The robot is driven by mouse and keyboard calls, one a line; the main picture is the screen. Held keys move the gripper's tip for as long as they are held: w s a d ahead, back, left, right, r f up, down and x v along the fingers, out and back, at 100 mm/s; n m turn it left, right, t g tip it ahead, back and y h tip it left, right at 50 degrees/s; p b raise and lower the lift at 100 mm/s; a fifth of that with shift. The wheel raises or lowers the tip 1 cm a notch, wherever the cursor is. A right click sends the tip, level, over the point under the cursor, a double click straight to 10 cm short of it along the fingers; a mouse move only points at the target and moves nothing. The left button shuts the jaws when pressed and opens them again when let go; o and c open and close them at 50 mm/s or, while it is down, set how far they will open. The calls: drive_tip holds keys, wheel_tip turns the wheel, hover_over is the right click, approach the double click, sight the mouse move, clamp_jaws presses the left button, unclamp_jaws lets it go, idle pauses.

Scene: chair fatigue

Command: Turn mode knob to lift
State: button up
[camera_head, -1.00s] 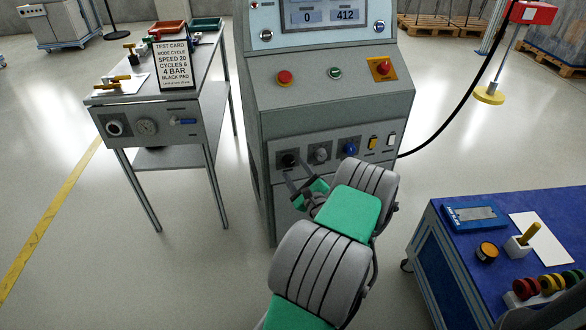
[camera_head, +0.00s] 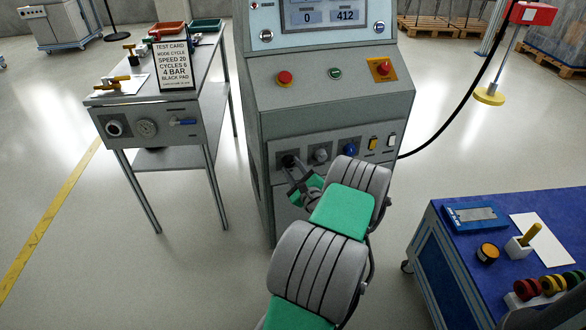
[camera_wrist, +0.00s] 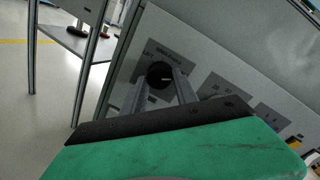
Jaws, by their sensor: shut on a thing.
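The mode knob (camera_head: 288,161) is the black, leftmost knob on the lower front panel of the grey machine. In the wrist view the knob (camera_wrist: 160,75) is round and dark, with a short pale mark on its face. My gripper (camera_head: 293,164) is at this knob, its two grey fingers reaching to it. In the wrist view the fingers of my gripper (camera_wrist: 164,83) close on the knob from its lower left and right sides.
A side table (camera_head: 160,122) with a test card stands left. A blue workbench (camera_head: 432,247) is at the lower right.

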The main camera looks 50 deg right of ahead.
clamp_jaws()
